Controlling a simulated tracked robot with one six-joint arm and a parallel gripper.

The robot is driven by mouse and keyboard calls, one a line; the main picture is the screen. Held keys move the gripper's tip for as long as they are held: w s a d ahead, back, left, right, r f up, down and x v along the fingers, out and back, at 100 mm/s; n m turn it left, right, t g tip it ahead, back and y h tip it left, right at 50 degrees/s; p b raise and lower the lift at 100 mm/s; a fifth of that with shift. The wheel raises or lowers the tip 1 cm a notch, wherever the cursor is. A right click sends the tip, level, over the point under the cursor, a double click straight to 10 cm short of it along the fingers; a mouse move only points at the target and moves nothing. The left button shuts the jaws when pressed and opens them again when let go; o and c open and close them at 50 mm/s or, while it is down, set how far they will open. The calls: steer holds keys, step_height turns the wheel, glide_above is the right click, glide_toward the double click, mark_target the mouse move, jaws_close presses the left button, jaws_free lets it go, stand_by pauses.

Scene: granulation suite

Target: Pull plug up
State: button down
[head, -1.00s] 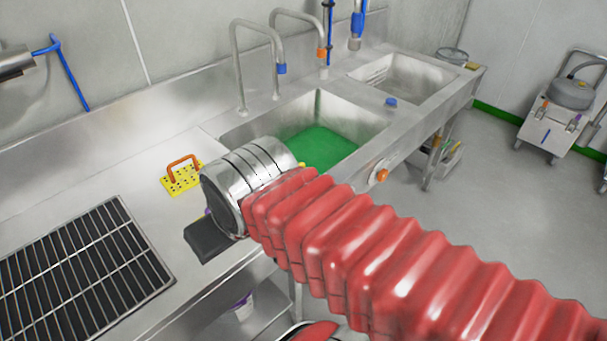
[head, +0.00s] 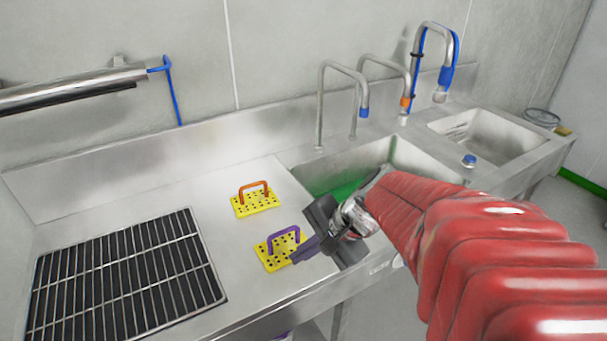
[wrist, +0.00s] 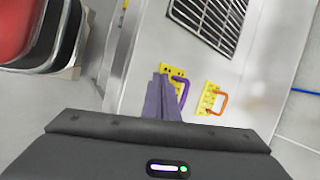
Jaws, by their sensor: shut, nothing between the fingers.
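No plug can be clearly made out. The left sink basin (head: 415,160) has green in its bottom (head: 345,190), partly hidden by my red-sleeved arm. A blue knob (head: 469,160) stands on the ledge between the two basins. My gripper (head: 304,252) is shut and empty, left of the left basin. Its fingers point left, close to a yellow perforated plate (head: 272,262) with a purple handle (head: 284,236). In the wrist view my shut fingers (wrist: 163,98) overlap this plate (wrist: 174,71); whether they touch it I cannot tell.
A second yellow plate (head: 257,206) with an orange handle lies behind on the steel counter (head: 120,190). A dark grated drainer (head: 120,285) is at left. Curved taps (head: 340,66) stand behind the basins. A second basin (head: 485,138) is at right.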

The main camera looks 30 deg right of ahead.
steer(key=d+f+m+t+h, duration=0.2)
steer(key=d+f+m+t, duration=0.1)
steer(key=d+m, duration=0.7)
steer(key=d+f+m+t+h, duration=0.2)
steer(key=d+m, duration=0.8)
steer(key=d, duration=0.7)
steer(key=shift+w+f+m+t, duration=0.3)
steer(key=shift+f+m+t, duration=0.1)
steer(key=shift+f+t, duration=0.35)
steer(key=shift+w, duration=0.1)
steer(key=x, duration=1)
steer(key=shift+r, duration=0.1)
